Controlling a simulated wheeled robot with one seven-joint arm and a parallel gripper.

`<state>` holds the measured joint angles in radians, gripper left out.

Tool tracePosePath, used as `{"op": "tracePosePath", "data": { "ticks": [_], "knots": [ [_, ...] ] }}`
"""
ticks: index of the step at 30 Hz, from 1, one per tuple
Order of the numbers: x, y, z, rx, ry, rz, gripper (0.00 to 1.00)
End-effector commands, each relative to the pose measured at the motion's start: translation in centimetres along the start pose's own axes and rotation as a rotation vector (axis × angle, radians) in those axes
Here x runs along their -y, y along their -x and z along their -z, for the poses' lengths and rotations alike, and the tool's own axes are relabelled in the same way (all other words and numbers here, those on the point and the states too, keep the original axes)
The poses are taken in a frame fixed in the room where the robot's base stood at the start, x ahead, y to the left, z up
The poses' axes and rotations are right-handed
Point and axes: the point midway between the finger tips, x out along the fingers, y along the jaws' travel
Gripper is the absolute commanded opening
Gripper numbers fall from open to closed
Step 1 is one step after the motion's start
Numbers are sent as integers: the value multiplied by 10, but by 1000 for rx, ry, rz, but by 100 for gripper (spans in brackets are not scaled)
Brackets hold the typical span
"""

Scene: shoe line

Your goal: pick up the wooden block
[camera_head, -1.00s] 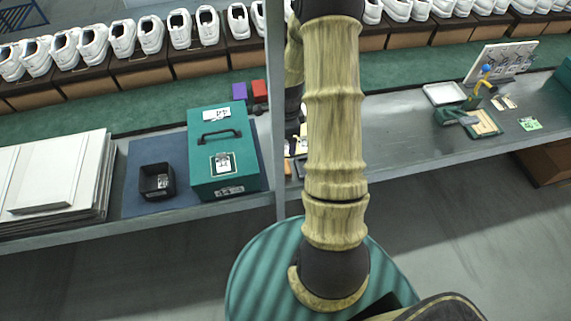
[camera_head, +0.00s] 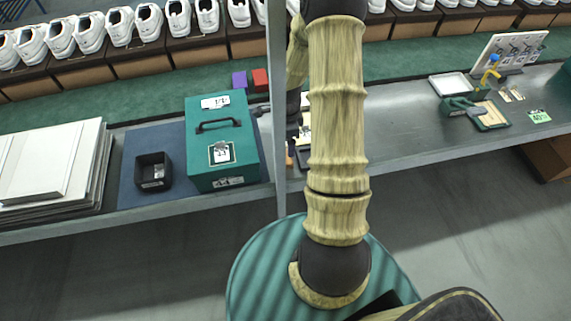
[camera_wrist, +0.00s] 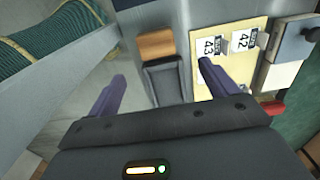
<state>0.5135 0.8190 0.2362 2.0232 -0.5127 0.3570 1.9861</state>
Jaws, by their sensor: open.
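The wooden block (camera_wrist: 156,43) is a small orange-brown piece in the upper middle of the wrist view, at the end of a dark rectangular holder (camera_wrist: 166,82). I cannot tell whether the two touch. A small brown piece that looks like the block (camera_head: 289,158) shows in the head view at the bench's front edge, left of my arm. My gripper (camera_wrist: 162,69) is open and empty in the wrist view, its purple-grey fingers apart on either side of the holder, with the block beyond the fingertips.
A yellow board with tags 43 and 42 (camera_wrist: 228,57) lies close to the right finger. A green box (camera_head: 223,165) and a black tray (camera_head: 153,172) stand left of a grey post (camera_head: 277,90). The bench right of my arm is largely clear.

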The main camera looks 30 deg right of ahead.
Motion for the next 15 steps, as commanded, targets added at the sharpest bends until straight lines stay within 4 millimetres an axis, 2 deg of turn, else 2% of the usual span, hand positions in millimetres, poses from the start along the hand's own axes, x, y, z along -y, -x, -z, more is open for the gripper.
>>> {"op": "tracePosePath", "data": {
  "ticks": [1, 9, 15],
  "knots": [
    [0, -13, 0, 1, 0, 0, 85],
    [0, -49, 0, 1, 0, 0, 85],
    [0, -57, 0, 1, 0, 2, 85]
  ]
}}
